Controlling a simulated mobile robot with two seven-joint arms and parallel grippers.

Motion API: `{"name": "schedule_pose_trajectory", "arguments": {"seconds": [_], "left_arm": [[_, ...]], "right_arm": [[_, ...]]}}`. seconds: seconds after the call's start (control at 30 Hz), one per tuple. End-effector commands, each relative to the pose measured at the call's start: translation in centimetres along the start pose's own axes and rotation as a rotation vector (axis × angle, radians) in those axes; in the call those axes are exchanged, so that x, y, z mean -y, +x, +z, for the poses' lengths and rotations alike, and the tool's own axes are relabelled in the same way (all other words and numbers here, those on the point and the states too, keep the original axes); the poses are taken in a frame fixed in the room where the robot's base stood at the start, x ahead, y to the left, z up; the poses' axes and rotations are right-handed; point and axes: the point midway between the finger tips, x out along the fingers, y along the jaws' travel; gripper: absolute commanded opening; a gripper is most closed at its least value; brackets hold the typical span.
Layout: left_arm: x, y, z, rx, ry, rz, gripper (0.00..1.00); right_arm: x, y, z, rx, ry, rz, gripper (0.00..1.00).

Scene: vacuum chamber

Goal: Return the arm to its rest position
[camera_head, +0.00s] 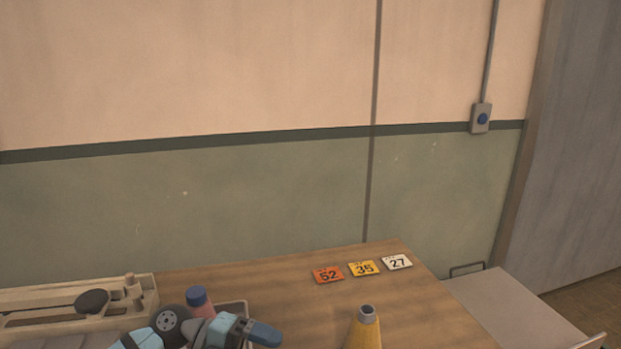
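My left arm (165,332) comes in low from the left, in light blue and dark grey. Its gripper (264,333) points right over the near left part of the wooden table (240,280). The fingers show as one dark blue block, and I cannot tell whether they are apart or holding anything. The picture's bottom edge cuts off part of the arm. My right gripper is not in view.
A pink bottle with a blue cap (197,296) stands behind my gripper, beside a grey tray. A wooden rack (30,296) is at left. A yellow cone-shaped bottle (364,330) stands right. Three number cards (363,268) lie farther back. Mid-table is clear.

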Motion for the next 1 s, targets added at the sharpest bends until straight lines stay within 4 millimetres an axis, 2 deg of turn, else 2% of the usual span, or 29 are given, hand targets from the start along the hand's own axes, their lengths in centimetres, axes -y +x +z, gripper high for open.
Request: {"name": "schedule_pose_trajectory", "arguments": {"seconds": [0.03,0.17,0.27,0.33,0.47,0.53,0.6,0.7,0.73,0.83,0.9,1.0], "left_arm": [[0.4,1.0,-0.8,0.005,-0.041,-0.156,0.83],[0.9,1.3,-1.2,0.097,-0.166,-0.529,0.83],[-0.3,0.2,-0.8,0.228,-0.309,-0.773,0.83],[-2.1,-0.8,-0.4,0.342,-0.432,-0.916,0.83],[-8.0,-2.9,-0.1,0.591,-0.706,-1.105,0.83],[-12.2,-3.7,-0.8,0.732,-0.876,-1.162,0.83],[-16.9,-4.0,-2.1,0.866,-1.053,-1.183,0.83],[-22.7,-4.0,-4.8,1.018,-1.283,-1.167,0.83],[-24.1,-3.9,-5.6,1.052,-1.341,-1.157,0.83],[-27.7,-3.4,-7.9,1.13,-1.487,-1.116,0.83],[-29.1,-3.1,-9.0,1.159,-1.552,-1.095,0.83],[-30.1,-2.9,-9.8,1.178,-1.597,-1.078,0.83]], "right_arm": [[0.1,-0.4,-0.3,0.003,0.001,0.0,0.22],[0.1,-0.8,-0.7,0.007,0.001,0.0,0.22],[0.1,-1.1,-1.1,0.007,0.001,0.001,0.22],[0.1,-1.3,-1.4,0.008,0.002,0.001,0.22],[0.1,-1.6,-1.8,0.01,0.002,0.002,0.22],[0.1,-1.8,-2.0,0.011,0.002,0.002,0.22],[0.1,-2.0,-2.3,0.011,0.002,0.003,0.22],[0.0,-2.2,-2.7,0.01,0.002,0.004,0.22],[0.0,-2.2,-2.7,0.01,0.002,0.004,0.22],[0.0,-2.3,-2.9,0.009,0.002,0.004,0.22],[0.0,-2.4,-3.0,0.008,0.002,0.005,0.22],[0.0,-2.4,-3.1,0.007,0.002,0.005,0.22]]}}
